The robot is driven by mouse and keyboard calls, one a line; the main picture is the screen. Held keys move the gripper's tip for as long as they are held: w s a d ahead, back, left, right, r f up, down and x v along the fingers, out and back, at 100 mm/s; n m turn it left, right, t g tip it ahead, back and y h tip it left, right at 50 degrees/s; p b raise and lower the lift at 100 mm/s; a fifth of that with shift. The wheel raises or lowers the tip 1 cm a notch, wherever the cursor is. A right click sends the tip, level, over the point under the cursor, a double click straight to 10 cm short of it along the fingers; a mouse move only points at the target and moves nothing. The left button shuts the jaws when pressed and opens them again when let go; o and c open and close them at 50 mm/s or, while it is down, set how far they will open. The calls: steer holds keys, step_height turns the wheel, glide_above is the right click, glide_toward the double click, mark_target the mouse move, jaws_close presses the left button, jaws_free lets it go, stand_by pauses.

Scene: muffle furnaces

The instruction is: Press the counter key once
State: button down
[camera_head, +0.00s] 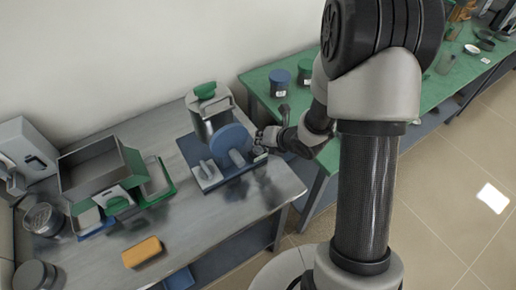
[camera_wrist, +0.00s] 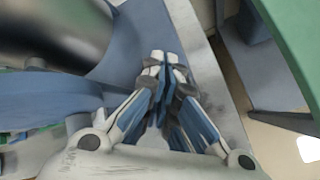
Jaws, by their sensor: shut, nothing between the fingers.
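A machine with a steel drum (camera_head: 211,122), a green top and a large blue disc (camera_head: 231,146) stands on a blue base on the steel table. A small light-grey block (camera_head: 207,174) sits at the front left of its base. I cannot make out the counter key in either view. My gripper (camera_head: 262,146) is just right of the blue disc, with its fingers together and empty. In the wrist view my gripper (camera_wrist: 164,60) points over the blue base (camera_wrist: 135,40), beside the dark shiny drum (camera_wrist: 60,30). I cannot tell whether the fingertips touch anything.
On the steel table (camera_head: 200,225) are an open metal box (camera_head: 90,172), green-handled items and an orange block (camera_head: 142,252). A green table (camera_head: 335,155) with dark jars (camera_head: 280,82) stands behind on the right. The table's front right is clear.

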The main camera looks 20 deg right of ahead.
steer(key=shift+f+b, duration=0.25)
steer(key=shift+b, duration=0.15)
steer(key=shift+f+b, duration=0.2)
steer(key=shift+b, duration=0.15)
steer(key=shift+f+b, duration=0.45)
steer(key=shift+b, duration=0.2)
stand_by(0.7)
steer(key=shift+r, duration=0.15)
steer(key=shift+r+p, duration=0.5)
steer(key=shift+r, duration=0.25)
step_height(320, 180, up, 5)
steer(key=p, duration=0.3)
stand_by(0.4)
stand_by(0.6)
